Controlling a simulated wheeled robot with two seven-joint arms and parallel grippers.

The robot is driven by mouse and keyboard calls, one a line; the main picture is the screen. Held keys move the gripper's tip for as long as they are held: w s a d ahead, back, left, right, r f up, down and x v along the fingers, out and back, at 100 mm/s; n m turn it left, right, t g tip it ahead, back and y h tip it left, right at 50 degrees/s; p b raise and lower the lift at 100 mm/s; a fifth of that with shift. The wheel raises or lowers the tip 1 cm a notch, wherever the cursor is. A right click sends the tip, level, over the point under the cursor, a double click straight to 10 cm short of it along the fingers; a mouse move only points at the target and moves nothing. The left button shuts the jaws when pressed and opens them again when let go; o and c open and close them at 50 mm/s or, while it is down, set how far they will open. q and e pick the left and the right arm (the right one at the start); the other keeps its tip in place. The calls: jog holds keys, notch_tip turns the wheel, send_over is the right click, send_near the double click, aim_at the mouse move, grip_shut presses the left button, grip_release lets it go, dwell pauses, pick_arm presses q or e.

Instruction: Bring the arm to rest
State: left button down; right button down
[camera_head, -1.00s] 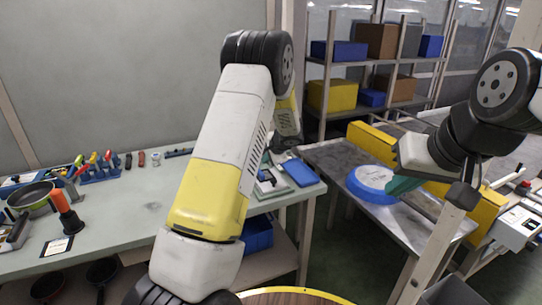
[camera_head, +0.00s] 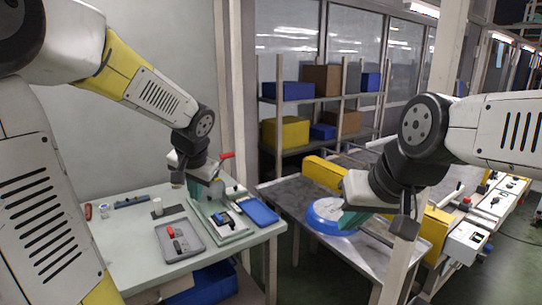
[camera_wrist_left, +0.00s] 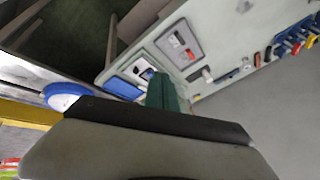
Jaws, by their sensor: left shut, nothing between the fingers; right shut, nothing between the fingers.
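My left arm comes in from the left, and its gripper (camera_head: 208,190) hangs over the right end of the pale worktable, above a green-edged tray (camera_head: 232,232). In the left wrist view its teal fingers (camera_wrist_left: 166,95) are together with nothing between them. My right gripper (camera_head: 350,218) shows teal fingers, shut and empty, beside or over a blue and white round object (camera_head: 322,212) on the metal table. I cannot tell whether they touch it.
A grey tray with small red and black parts (camera_head: 180,240) and a blue flat tray (camera_head: 258,210) lie on the worktable (camera_head: 128,252). A metal table (camera_head: 290,190) with yellow blocks stands right. A shelf (camera_head: 310,102) holds boxes behind. A post (camera_head: 402,255) stands near my right gripper.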

pick_arm(q)
jog(key=s+d+r+n+h, duration=0.1)
jog(key=s+d+r+h, duration=0.1)
jog(key=s, duration=0.7)
jog(key=s+d+r+n+t+h, duration=0.1)
jog(key=s+d+r+n+h, duration=0.1)
jog(key=s, duration=0.7)
jog(key=shift+s+d+r, duration=0.25)
jog(key=shift+s+d, duration=0.15)
jog(key=shift+d, duration=0.45)
